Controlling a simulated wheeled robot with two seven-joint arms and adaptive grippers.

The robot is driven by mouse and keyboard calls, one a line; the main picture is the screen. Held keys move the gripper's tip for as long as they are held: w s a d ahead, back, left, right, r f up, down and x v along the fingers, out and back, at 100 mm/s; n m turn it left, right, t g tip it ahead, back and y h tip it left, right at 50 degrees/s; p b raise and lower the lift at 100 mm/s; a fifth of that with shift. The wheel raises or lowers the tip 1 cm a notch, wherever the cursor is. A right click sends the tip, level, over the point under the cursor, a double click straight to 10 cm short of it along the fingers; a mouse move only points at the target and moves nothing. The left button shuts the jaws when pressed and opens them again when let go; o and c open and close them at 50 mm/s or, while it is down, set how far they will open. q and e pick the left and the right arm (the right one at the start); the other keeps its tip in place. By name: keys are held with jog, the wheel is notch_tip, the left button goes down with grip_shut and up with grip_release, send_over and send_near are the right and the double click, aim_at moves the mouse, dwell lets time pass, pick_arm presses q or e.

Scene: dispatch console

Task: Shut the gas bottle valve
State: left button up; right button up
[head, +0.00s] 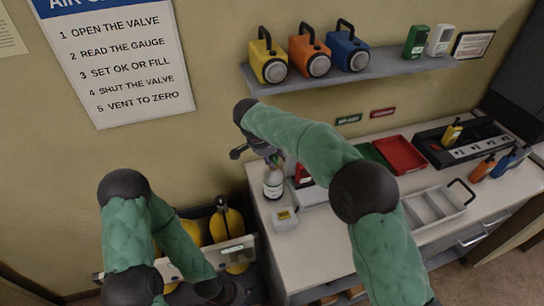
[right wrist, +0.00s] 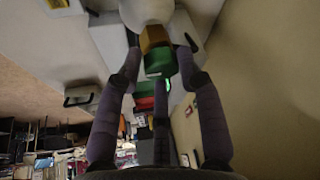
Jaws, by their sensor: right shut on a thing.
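The gas bottle (head: 273,187) is white with a dark label and stands upright at the counter's left end. In the right wrist view its pale body (right wrist: 146,10) meets a brass valve body (right wrist: 154,38) with a green knob (right wrist: 160,62). My right gripper (head: 274,158) is at the bottle's top. In the right wrist view the fingers of my right gripper (right wrist: 160,58) are closed around the green knob. In the head view my arm hides part of the valve. My left gripper (head: 220,291) is low at the left, dark and partly cut off; its fingers are unclear.
A small yellow-and-white device (head: 285,218) stands in front of the bottle. A red tray (head: 400,155) and a white divided tray (head: 435,205) lie to the right. Yellow cylinders (head: 228,226) stand in a rack left of the counter. A shelf (head: 375,70) holds coloured lamps above.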

jog(key=shift+w+r, duration=0.3)
jog(key=shift+r, duration=0.15)
jog(key=o, duration=1)
jog(key=shift+o, duration=0.4)
jog(key=shift+f, duration=0.3)
jog(key=v, duration=1.2)
jog(key=shift+s+f, duration=0.1)
